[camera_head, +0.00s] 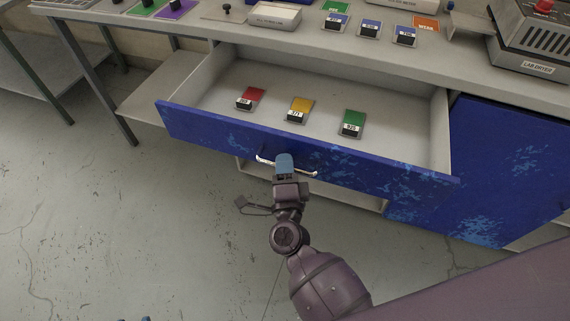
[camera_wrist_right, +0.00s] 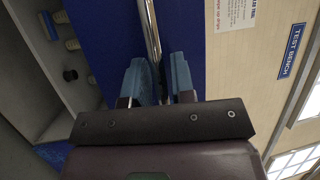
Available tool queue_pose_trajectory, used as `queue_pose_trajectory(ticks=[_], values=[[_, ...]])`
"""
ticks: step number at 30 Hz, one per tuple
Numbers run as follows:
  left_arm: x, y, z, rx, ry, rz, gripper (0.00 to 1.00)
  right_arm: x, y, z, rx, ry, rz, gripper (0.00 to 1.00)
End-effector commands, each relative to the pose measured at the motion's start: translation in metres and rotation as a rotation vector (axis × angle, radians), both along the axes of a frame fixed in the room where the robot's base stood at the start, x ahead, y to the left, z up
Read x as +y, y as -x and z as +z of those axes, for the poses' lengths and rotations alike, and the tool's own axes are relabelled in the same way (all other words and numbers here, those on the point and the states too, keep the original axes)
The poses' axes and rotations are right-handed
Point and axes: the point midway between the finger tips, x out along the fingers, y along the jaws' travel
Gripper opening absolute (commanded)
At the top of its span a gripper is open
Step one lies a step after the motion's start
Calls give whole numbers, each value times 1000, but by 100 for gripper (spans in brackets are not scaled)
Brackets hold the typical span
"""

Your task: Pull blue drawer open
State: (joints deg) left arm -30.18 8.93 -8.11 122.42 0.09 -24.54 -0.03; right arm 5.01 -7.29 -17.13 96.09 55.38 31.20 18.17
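The blue drawer (camera_head: 330,155) of the bench is pulled well out, and its inside shows. Its front is dark blue with lighter worn patches. A silver bar handle (camera_head: 305,172) is on the front, and it also shows in the right wrist view (camera_wrist_right: 151,35). My right gripper (camera_head: 285,165) is at the handle, with the bar between its two blue fingers (camera_wrist_right: 160,75); it appears shut on it. Only blue fingertip slivers of my left gripper (camera_head: 112,319) show at the bottom edge, set apart from each other.
In the drawer lie a red piece (camera_head: 251,97), a yellow piece (camera_head: 298,109) and a green piece (camera_head: 352,123). A blue cabinet door (camera_head: 505,165) is to the right. The worktop (camera_head: 400,55) holds coloured cards and a lab dryer (camera_head: 540,35). The floor (camera_head: 130,220) in front is clear.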

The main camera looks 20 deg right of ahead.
Motion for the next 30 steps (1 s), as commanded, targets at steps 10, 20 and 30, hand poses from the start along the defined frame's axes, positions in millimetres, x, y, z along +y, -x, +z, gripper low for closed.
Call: queue_pose_trajectory(ticks=[10,20,30], values=[[0,0,0,-1,0,0,43,0,0,0,0,0,-1,36],[0,-1,1,-3,1,-1,43,6,36,-8,3,0,-1,36],[-1,-1,1,-3,1,-1,43,17,90,-17,2,2,0,36]])
